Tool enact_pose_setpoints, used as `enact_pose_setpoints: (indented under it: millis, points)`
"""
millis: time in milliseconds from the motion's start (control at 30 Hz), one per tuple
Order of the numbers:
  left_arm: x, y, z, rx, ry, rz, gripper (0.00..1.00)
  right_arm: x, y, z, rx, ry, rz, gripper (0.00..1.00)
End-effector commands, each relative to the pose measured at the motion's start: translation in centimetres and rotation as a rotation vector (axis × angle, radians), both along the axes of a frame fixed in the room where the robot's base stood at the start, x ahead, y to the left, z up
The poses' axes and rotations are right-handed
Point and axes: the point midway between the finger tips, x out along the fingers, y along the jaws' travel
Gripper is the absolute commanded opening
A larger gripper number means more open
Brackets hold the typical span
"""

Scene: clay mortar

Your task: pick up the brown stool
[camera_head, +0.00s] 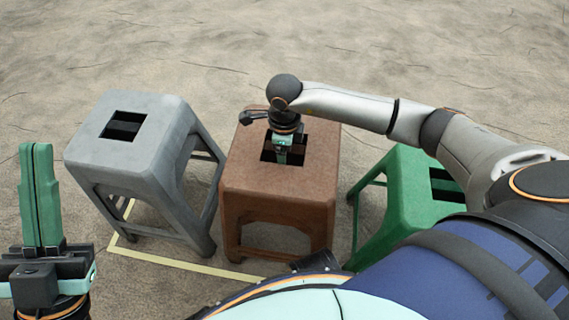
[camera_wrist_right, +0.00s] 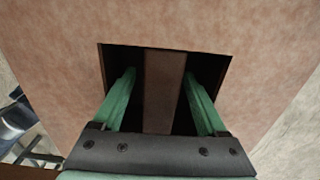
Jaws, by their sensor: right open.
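The brown stool (camera_head: 281,187) stands upright in the middle of the head view, between a grey stool and a green stool. Its square seat has a square hole crossed by a central bar (camera_wrist_right: 164,92). My right gripper (camera_head: 283,156) points down into this hole. In the right wrist view its green fingers (camera_wrist_right: 163,98) are apart, one on each side of the bar, with gaps visible between them and the bar. The fingertips are inside the dark hole. My left gripper (camera_head: 38,195) is upright at the left edge of the head view, its green fingers together and empty.
The grey stool (camera_head: 150,150) stands close on the left of the brown one. The green stool (camera_head: 405,195) is close on the right, partly hidden by my right arm. A pale yellow line (camera_head: 185,264) marks the floor. The cracked clay ground behind is clear.

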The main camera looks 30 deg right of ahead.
Motion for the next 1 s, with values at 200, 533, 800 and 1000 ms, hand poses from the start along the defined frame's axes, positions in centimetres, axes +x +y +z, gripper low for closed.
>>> enact_pose_setpoints:
  millis: [200,533,800,1000]
  points:
    - [0.0,-0.03,0.07,-0.001,0.002,-0.001,0.0,0.01,0.0,0.13,0.0,0.0,0.0,0.63]
    - [0.0,-0.03,0.06,-0.002,0.002,-0.001,0.0,0.01,-0.02,0.13,0.0,0.0,-0.001,0.26]
    - [0.03,-0.01,0.09,-0.006,0.003,0.001,0.0,0.02,-0.03,0.13,0.0,0.0,-0.001,0.0]
    - [0.04,0.01,0.1,-0.007,0.003,0.001,0.0,0.02,-0.03,0.13,0.0,0.0,-0.001,0.0]
